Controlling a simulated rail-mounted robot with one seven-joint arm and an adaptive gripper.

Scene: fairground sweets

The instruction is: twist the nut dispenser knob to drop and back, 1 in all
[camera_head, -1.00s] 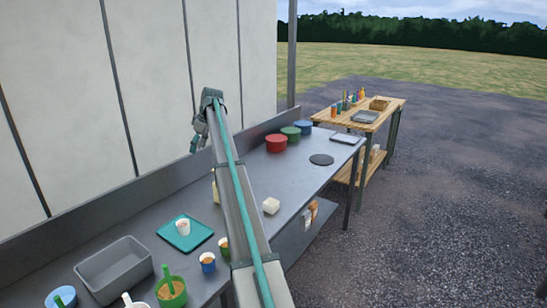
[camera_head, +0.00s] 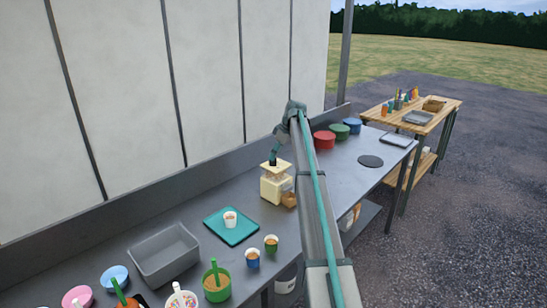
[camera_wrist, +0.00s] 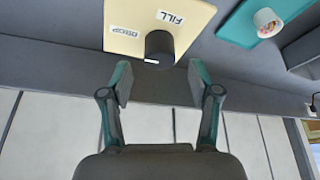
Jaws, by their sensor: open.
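The cream nut dispenser (camera_head: 275,188) stands on the metal counter in the head view, beside my arm. My gripper (camera_head: 274,158) is low over its top there, with the fingers small and partly hidden. In the wrist view the dispenser's cream top plate (camera_wrist: 197,14) carries a FILL label and a second label that looks like DROP. The round dark knob (camera_wrist: 160,46) has a white mark on its lower edge. My gripper (camera_wrist: 161,80) is open and empty, its fingertips spread on either side of the line to the knob, with no visible contact.
A teal tray (camera_head: 245,234) with a white cup (camera_head: 230,220) lies left of the dispenser; a grey bin (camera_head: 164,256) is farther left. Blue (camera_head: 253,258) and green (camera_head: 271,244) cups stand in front. Red, green and blue round containers stand farther right. A wall runs behind the counter.

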